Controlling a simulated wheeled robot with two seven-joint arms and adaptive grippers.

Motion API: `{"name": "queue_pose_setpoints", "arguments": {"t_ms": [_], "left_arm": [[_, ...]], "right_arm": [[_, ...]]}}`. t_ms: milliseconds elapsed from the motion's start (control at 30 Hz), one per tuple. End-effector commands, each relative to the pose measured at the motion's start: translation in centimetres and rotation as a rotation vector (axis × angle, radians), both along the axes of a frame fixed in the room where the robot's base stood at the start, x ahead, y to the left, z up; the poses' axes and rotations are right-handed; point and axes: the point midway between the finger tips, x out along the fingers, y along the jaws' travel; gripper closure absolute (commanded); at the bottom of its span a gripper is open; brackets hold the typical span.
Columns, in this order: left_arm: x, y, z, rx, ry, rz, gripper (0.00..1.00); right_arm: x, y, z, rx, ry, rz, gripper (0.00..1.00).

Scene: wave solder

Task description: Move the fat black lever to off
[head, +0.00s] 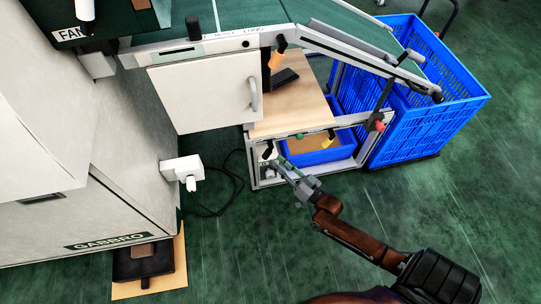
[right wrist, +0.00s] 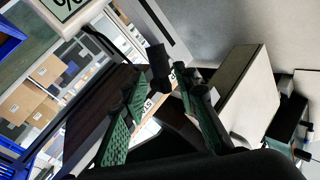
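A stubby black lever (head: 268,150) stands on the left end of the low front panel of the grey frame. In the right wrist view a thick black block (right wrist: 158,67), probably this lever, shows just beyond the fingertips. My right gripper (head: 274,164) reaches in from the lower right, close below the lever. In the right wrist view its two green-padded fingers (right wrist: 167,95) are spread apart with nothing held between them. I cannot tell if a finger touches the lever. The lever's off mark is too small to read. My left gripper is not in view.
A blue crate (head: 440,95) stands at the right. A white cabinet (head: 110,190) is at the left.

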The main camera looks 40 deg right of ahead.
Motion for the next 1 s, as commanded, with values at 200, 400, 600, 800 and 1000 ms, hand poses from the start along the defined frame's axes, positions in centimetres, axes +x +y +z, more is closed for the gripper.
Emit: {"name": "queue_pose_setpoints", "arguments": {"t_ms": [200,400,600,800,1000], "left_arm": [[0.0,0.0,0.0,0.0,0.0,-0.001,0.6],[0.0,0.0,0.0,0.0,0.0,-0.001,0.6],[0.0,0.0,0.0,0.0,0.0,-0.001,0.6],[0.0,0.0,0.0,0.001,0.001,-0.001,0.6],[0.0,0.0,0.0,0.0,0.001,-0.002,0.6]], "right_arm": [[-3.8,-0.1,-0.5,0.0,0.001,0.001,0.73],[-5.2,-0.2,-0.6,0.002,-0.001,0.001,0.73],[-5.3,-0.2,-0.6,0.002,-0.001,0.001,0.73],[-5.3,-0.2,-0.6,0.001,-0.001,0.001,0.73],[-5.3,-0.2,-0.6,0.001,-0.001,0.001,0.73]]}}
